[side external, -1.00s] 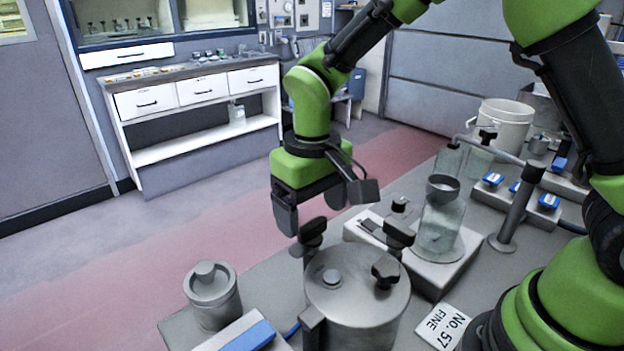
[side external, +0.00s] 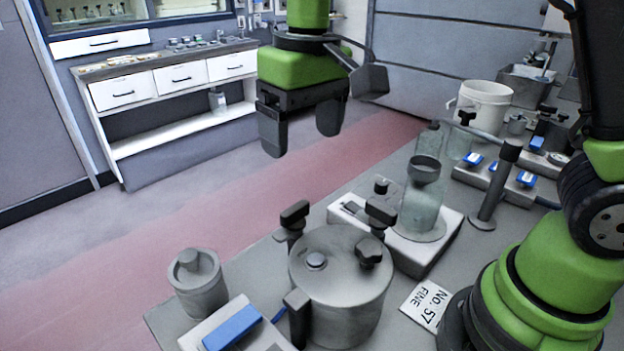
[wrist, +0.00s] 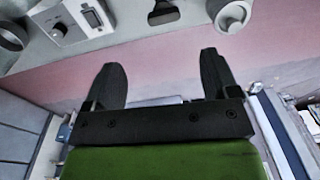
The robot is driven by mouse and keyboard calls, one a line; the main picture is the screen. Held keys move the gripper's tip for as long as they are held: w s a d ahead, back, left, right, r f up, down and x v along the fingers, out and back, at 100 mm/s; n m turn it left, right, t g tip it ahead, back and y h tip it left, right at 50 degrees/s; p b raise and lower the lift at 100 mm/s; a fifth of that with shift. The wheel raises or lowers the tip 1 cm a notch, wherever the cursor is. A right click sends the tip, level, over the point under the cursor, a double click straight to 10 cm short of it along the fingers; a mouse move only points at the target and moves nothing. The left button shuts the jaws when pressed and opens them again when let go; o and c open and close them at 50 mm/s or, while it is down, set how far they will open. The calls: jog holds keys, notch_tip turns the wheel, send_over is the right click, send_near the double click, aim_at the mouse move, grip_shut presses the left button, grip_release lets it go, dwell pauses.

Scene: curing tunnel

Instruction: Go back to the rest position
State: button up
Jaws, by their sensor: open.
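My gripper (side external: 300,133) hangs in the air in the upper middle of the side external view, fingers down. Its two dark fingers are apart with nothing between them. In the wrist view, my gripper (wrist: 163,82) also shows open and empty, with the pink floor strip behind it. The gripper looks well above the grey bench (side external: 262,268) and clear of the things on it. No held object shows in either view.
A round grey lidded pot (side external: 340,275) with black knobs stands at the bench front. A smaller lidded canister (side external: 197,283) is left of it. A glass vessel (side external: 421,205) stands on a white base behind. A white bucket (side external: 484,104) is at the back right.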

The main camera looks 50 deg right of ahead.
jog(key=s+d+r+m+t, duration=0.1)
jog(key=s+d+r+t, duration=0.2)
jog(key=s, duration=0.4)
jog(key=s+d+r+m+t+y, duration=0.1)
jog(key=s+d+r+m+t, duration=0.1)
jog(key=s, duration=0.6)
jog(key=shift+s+d+r+m+t+y, duration=0.3)
jog(key=shift+d+r+t, duration=0.1)
jog(key=shift+d+t, duration=0.4)
jog(key=shift+a, duration=0.1)
